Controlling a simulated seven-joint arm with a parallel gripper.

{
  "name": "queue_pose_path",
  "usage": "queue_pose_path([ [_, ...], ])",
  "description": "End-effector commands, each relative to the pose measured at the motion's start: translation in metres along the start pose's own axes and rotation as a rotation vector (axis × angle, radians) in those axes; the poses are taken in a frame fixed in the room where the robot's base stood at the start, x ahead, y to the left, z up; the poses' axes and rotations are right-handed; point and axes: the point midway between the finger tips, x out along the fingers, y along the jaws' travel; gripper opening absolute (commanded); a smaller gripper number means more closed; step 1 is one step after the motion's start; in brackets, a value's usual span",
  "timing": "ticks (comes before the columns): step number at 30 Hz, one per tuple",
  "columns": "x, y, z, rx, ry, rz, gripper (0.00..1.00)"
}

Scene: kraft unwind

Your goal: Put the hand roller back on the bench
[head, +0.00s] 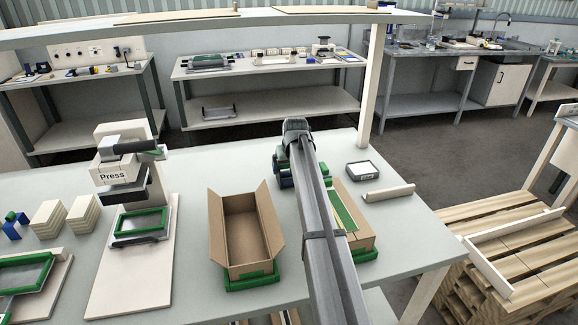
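I cannot pick out the hand roller for certain in the head view. My arm reaches up from the bottom across the bench (190,208), and its link covers part of the bench top. My gripper's fingers do not show; they are hidden behind the arm. A dark and green item (284,172) shows just left of the arm's far end, partly covered; I cannot tell what it is.
An open cardboard box (216,228) stands left of my arm. A second box (361,240) is partly behind the arm. A press (122,172), a grey-topped tray (363,169) and a pale bar (389,193) stand on the bench. A pallet (490,225) is at right.

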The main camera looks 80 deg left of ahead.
Motion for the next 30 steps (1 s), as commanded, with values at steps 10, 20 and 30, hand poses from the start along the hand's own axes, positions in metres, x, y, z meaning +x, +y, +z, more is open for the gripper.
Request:
queue_pose_path([
  [10, 0.004, 0.0, 0.004, 0.0, -0.012, -0.001, 1.0],
  [20, -0.04, 0.0, -0.001, 0.0, -0.008, -0.001, 1.0],
  [30, -0.102, 0.0, -0.002, 0.0, -0.008, -0.001, 1.0],
])
